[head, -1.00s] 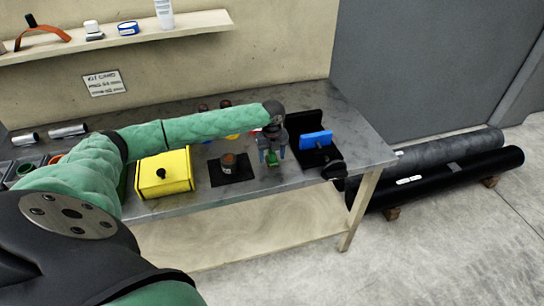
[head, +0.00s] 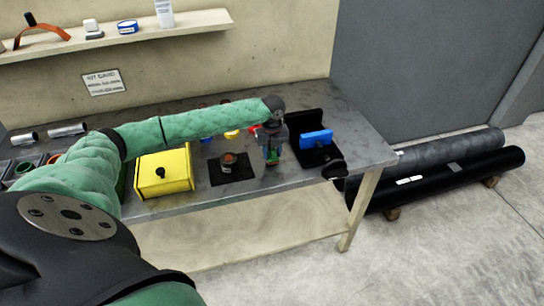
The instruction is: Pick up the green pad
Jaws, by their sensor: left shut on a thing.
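My left gripper (head: 272,158) points down over the front part of the workbench (head: 215,207). Most of the pad is hidden by the fingers. I cannot tell whether the pad still touches the bench top. My right gripper is not in the view.
A black tilting fixture with a blue block (head: 316,138) stands just right of the gripper. To the left are a black mat (head: 244,176) with a small round part and a yellow box (head: 165,175). Red and yellow pieces lie behind the arm.

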